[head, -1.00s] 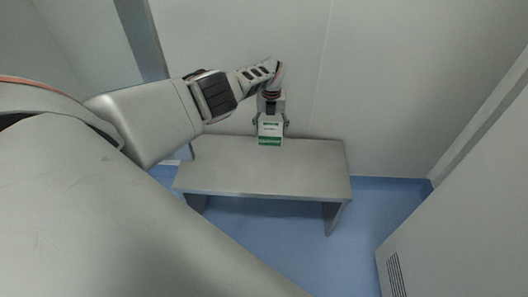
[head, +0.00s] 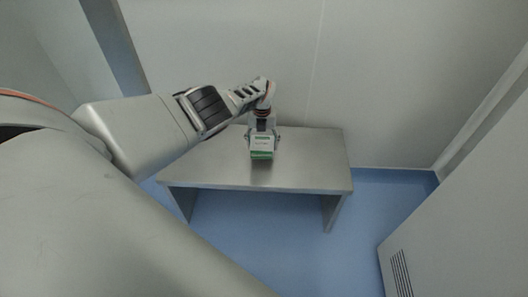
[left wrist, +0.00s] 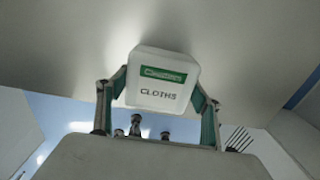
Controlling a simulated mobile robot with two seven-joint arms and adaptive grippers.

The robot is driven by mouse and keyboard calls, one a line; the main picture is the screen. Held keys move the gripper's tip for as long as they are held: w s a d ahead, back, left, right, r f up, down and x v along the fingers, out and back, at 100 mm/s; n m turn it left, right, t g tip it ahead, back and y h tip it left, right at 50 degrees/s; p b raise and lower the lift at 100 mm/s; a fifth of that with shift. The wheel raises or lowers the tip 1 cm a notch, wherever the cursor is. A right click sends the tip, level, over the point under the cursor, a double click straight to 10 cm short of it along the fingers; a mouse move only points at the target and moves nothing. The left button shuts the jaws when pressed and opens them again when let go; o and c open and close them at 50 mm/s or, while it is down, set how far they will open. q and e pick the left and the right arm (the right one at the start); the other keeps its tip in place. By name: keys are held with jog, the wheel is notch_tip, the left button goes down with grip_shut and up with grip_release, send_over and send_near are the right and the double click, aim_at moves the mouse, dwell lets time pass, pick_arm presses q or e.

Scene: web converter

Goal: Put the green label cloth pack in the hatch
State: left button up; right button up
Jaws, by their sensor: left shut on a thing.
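The green label cloth pack (head: 262,144) is a white block with a green band and dark lettering. In the left wrist view the cloth pack (left wrist: 160,82) shows a green label and the word CLOTHS. My left gripper (head: 263,134) is shut on it, with one finger on each side, and holds it over the steel table. Whether the pack touches the table top is hard to tell. The left gripper (left wrist: 160,95) also shows in the wrist view, its fingers against the pack's sides. My right gripper is not in view. No hatch can be made out.
The steel table (head: 310,165) has a bare top to the right of the pack. A pale wall (head: 400,80) stands behind it. A light cabinet or panel with a vent (head: 470,220) is at the right. Blue floor (head: 290,230) is clear in front.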

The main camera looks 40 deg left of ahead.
pick_arm(q)
jog(key=f+b, duration=0.1)
jog(key=f, duration=0.2)
jog(key=shift+s+f+b, duration=0.2)
jog(key=shift+f+b, duration=0.15)
jog(key=shift+b, duration=0.05)
jog(key=shift+w+f, duration=0.15)
jog(key=shift+w, duration=0.05)
jog(key=shift+c, duration=0.6)
jog(key=shift+f, duration=0.25)
jog(key=o, duration=1.4)
jog(key=shift+o, duration=0.2)
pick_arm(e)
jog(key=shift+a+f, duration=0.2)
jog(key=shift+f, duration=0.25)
